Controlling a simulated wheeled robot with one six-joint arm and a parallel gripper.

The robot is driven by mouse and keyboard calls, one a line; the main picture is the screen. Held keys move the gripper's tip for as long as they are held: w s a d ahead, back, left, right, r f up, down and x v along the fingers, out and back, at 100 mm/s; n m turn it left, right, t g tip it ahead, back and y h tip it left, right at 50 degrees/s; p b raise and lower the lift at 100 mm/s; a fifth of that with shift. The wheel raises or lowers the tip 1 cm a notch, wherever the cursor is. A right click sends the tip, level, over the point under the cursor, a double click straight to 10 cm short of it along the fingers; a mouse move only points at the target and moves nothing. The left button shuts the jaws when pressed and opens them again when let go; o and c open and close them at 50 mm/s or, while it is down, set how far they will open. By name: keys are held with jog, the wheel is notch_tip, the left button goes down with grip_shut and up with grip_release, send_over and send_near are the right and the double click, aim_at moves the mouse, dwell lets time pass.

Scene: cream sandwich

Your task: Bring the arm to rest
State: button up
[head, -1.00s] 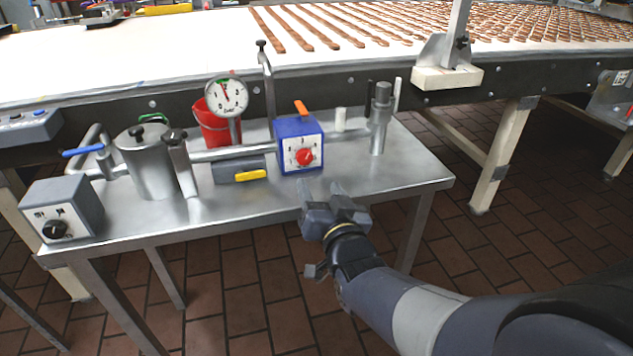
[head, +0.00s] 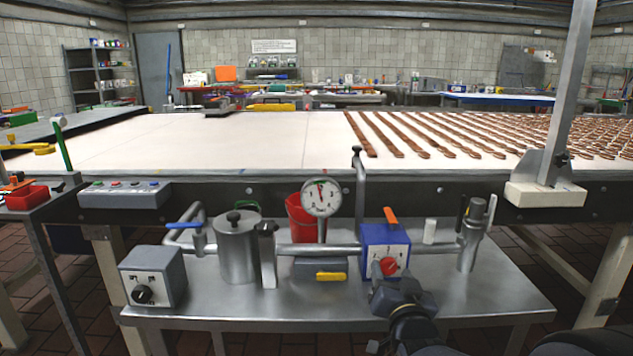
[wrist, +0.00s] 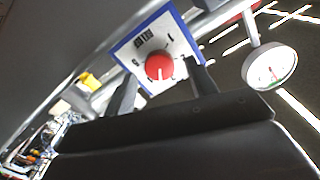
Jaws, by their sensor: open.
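My gripper (head: 402,290) is at the front right of the steel table (head: 462,302) in the head view, in front of the blue box (head: 371,236) with a red dial knob (head: 389,266). In the wrist view its two fingers (wrist: 160,88) stand apart, with nothing held between them. The box's white face and red knob (wrist: 159,67) show beyond the fingertips. The gap between the fingers and the box is hard to judge. The rest of my arm is mostly out of the head view at the bottom right.
A round gauge (head: 322,198), a red bucket (head: 297,217), a steel pot (head: 238,247) and a grey switch box (head: 153,278) stand on the table. Behind runs a conveyor (head: 250,150) with rows of brown biscuits (head: 440,134). A metal post (head: 567,90) rises at the right.

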jog(key=shift+w, duration=0.9)
jog(key=shift+s, duration=0.15)
